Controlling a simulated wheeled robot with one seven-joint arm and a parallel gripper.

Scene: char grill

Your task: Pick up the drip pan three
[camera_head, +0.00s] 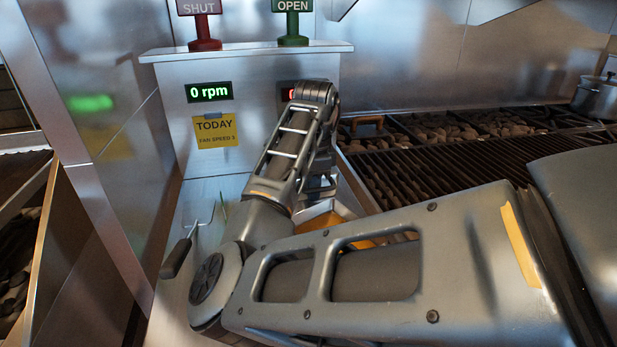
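My gripper (318,187) points down behind my own forearm, over the steel counter to the left of the grill. Only a small part of it shows, so I cannot tell whether its fingers are open or shut. Just below it is a metal pan-like thing (341,207) with an orange-brown inside, largely covered by my arm. No number on it can be read, so I cannot tell if it is drip pan three. Whether my gripper touches it is hidden.
The char grill (450,163) fills the right, with a pot (598,97) at the far right. A dark-handled tool (177,258) lies on the counter at left. Behind stand a panel (257,68) with a yellow note (216,131), a red SHUT handle (204,25) and a green OPEN handle (292,22).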

